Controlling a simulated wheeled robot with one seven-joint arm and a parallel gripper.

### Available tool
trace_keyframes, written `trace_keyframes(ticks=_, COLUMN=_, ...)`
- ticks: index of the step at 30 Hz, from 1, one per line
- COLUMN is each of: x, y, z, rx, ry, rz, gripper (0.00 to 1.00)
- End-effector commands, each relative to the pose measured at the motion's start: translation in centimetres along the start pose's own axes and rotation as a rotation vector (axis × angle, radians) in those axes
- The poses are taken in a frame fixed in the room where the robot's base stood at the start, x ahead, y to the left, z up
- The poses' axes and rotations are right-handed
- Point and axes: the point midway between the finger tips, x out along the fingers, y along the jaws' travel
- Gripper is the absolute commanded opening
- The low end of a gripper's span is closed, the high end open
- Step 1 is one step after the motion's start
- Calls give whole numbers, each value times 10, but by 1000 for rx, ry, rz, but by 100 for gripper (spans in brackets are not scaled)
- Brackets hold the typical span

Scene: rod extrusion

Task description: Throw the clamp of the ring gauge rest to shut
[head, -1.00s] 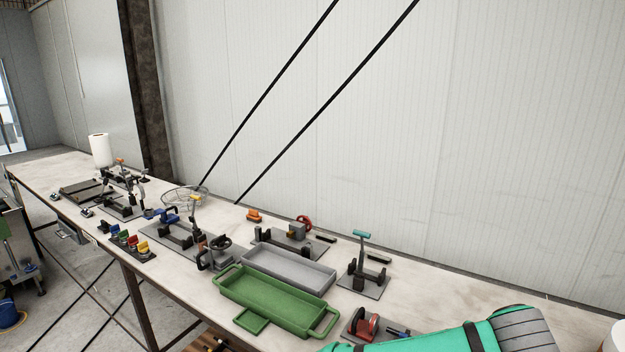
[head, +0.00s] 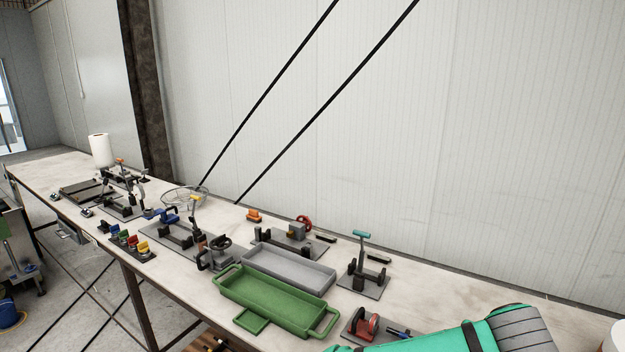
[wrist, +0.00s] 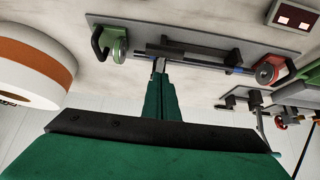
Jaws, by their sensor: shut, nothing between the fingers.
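The ring gauge rest, as far as I can tell, is the long grey plate (wrist: 215,38) across the top of the wrist view. It carries a green ring (wrist: 117,50) at the left, a red ring (wrist: 268,70) at the right and a dark rod (wrist: 205,65) between them. Black curved handles stand by both rings. I cannot clearly tell which part is the clamp or how it stands. My gripper (wrist: 160,65) is shut and empty, its tips close to the middle of the rod; contact is unclear. In the head view the red ring (head: 366,325) shows; my arm hides most of the rest.
A white roll with an orange band (wrist: 35,68) is close at the left in the wrist view. In the head view a teal-handled fixture (head: 361,270), a green tray (head: 270,300) and a grey tray (head: 290,268) stand on the bench.

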Motion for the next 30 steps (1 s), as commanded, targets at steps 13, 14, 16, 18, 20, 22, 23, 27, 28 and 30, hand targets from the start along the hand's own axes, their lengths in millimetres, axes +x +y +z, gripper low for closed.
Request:
trace_keyframes(ticks=13, x=-19, y=1, z=-4, rx=1, ry=-1, rz=1, gripper=0)
trace_keyframes(ticks=14, x=-22, y=1, z=-4, rx=0, ry=0, rz=1, gripper=0)
trace_keyframes(ticks=16, x=-28, y=1, z=-4, rx=0, ry=0, rz=1, gripper=0)
trace_keyframes(ticks=18, x=-34, y=1, z=-4, rx=1, ry=0, rz=1, gripper=0)
trace_keyframes(ticks=20, x=-39, y=1, z=-5, rx=0, ry=1, rz=1, gripper=0)
trace_keyframes(ticks=22, x=-45, y=0, z=-4, rx=1, ry=-1, rz=0, gripper=0)
trace_keyframes(ticks=23, x=-48, y=0, z=-4, rx=1, ry=-1, rz=1, gripper=0)
trace_keyframes(ticks=27, x=-59, y=2, z=-4, rx=2, ry=0, rz=2, gripper=0)
trace_keyframes(ticks=28, x=-62, y=2, z=-5, rx=2, ry=0, rz=2, gripper=0)
trace_keyframes(ticks=30, x=-66, y=2, z=-5, rx=2, ry=0, rz=1, gripper=0)
